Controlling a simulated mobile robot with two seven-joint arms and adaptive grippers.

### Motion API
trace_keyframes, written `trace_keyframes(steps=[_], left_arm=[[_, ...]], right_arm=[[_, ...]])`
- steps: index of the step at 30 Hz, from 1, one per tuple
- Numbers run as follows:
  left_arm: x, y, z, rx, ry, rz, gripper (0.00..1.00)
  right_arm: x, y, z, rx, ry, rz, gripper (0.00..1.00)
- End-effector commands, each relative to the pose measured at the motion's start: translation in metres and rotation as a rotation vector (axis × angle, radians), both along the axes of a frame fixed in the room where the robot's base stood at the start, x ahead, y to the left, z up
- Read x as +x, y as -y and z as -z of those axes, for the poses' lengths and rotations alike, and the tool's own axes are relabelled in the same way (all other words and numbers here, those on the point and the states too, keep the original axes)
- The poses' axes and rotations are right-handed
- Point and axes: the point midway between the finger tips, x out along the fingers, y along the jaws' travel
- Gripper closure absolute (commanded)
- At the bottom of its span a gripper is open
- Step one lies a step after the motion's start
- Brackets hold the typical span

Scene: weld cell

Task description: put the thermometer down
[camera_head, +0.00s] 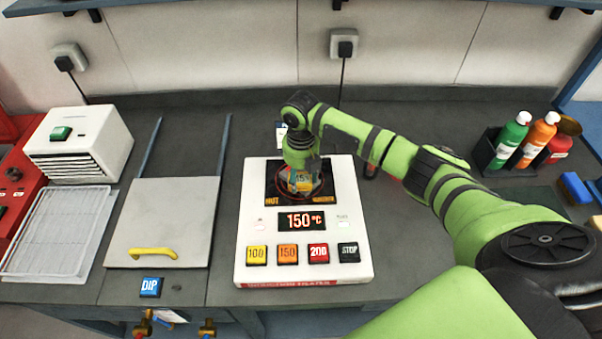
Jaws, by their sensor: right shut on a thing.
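My right gripper (301,178) reaches down over the dark heating plate (272,188) of a white hotplate unit. It is shut on a small orange-yellow device with a pale display, which I take to be the thermometer (301,182). The fingers and wrist hide much of it, and I cannot tell whether it touches the plate. A red ring shape shows around it on the plate. The unit's screen (303,221) reads 150 °C. My left gripper is not in view.
The hotplate unit has 100, 150, 200 and STOP buttons (348,252). To its left are a grey lid with a yellow handle (153,254), a wire rack (57,232) and a white vented box (80,144). Spray cans (511,140) stand in a black holder at right.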

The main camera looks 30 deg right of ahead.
Motion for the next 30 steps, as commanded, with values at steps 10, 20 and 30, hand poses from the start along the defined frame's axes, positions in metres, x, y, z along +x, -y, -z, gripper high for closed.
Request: trace_keyframes(steps=[10, 20, 30], left_arm=[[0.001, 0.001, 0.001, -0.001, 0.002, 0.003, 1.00], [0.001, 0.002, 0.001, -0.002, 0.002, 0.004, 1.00], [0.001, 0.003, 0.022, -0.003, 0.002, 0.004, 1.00]], right_arm=[[0.000, 0.000, 0.003, 0.001, 0.000, 0.000, 0.21], [0.001, 0.000, -0.003, 0.000, 0.001, 0.001, 0.21], [0.002, 0.000, -0.067, 0.001, 0.007, -0.001, 0.21]])
